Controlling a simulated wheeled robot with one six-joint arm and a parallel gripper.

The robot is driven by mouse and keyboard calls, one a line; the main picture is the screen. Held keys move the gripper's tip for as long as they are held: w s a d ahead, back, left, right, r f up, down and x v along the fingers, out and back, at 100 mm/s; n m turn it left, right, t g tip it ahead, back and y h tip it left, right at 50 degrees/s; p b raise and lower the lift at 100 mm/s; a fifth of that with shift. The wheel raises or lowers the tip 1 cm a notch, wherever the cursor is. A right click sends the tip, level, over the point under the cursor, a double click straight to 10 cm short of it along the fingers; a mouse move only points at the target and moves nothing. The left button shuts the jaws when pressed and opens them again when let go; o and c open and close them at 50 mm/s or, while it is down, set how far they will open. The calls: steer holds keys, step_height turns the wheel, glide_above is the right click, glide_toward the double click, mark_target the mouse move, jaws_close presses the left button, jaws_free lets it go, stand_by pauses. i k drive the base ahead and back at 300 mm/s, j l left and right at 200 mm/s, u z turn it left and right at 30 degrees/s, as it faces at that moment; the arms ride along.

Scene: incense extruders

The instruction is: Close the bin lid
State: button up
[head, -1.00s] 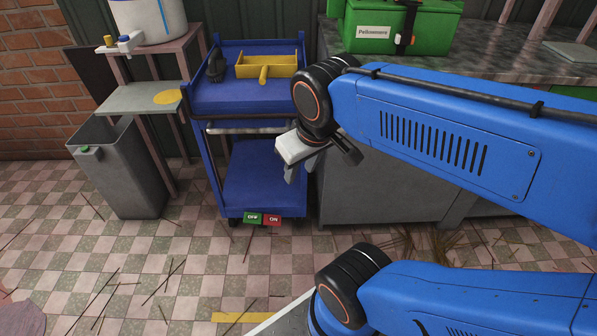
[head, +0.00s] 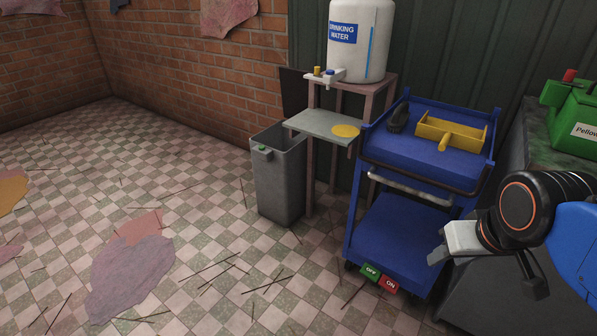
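The grey bin (head: 279,190) stands on the floor left of the water stand, with its mouth uncovered and a small green tab at its front rim. A dark upright panel (head: 293,98) rises behind the bin; it looks like the lid standing open, partly hidden by the stand's shelf. My gripper (head: 438,256) is at the lower right, in front of the blue cart and well apart from the bin. Its white body and a grey finger part show, but the gap between the fingers is not clear. I see nothing held in it.
A blue cart (head: 392,232) with a yellow tray (head: 452,133) stands between my gripper and the bin. A water stand shelf (head: 322,126) overhangs the bin's right side. The checkered floor left of the bin is open, with scattered sticks and stains (head: 130,275).

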mark_target(294, 88)
steer(key=i+j, duration=1.1)
steer(key=i, duration=0.05)
